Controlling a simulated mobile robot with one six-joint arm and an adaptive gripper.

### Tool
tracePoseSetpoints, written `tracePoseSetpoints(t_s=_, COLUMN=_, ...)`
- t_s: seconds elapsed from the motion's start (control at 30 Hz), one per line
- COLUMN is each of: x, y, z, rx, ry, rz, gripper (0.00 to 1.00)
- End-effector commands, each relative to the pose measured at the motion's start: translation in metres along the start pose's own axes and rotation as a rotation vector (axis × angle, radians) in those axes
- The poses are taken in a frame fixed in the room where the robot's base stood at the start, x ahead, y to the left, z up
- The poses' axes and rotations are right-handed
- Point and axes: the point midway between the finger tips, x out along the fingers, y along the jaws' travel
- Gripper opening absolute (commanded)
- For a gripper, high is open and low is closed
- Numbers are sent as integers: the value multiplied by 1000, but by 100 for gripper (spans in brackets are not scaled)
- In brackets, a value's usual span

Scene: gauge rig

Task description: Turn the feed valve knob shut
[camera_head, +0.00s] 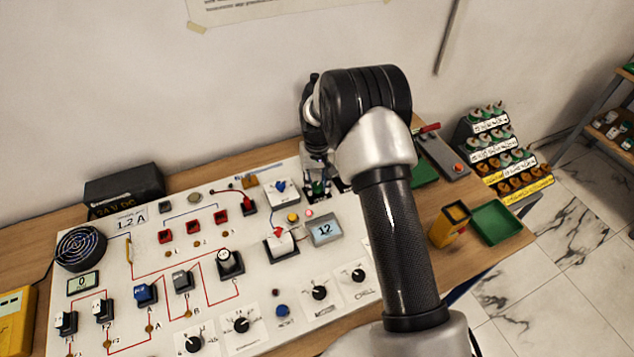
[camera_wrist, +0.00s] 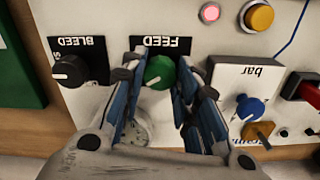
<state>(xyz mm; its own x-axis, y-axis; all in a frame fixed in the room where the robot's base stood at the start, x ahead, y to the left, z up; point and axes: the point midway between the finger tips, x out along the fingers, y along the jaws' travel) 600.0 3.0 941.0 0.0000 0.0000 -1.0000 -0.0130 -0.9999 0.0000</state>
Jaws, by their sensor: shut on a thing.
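The feed valve knob (camera_wrist: 160,71) is round and green with a pale pointer mark, under a black FEED label (camera_wrist: 161,45) that appears upside down in the wrist view. My gripper (camera_wrist: 158,78) has its two blue-and-black fingers on either side of this knob and is shut on it. In the head view my gripper (camera_head: 317,172) is down at the back right of the white panel, and my arm hides most of the knob there.
In the wrist view a black BLEED knob (camera_wrist: 70,70) sits left of the fingers, and a blue knob (camera_wrist: 249,108) on a bar gauge sits to the right. The white panel (camera_head: 200,265) is crowded with switches and dials. A green tray (camera_head: 496,224) lies at right.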

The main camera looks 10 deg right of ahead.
Motion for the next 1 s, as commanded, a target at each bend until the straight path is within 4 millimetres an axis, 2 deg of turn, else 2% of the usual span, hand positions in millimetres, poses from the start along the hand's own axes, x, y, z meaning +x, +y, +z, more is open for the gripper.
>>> tracePoseSetpoints(t_s=0.5, x=0, y=0, z=0, rx=431, ry=0, rz=0, gripper=5)
tracePoseSetpoints(t_s=1.0, x=0, y=0, z=0, rx=589, ry=0, rz=0, gripper=5)
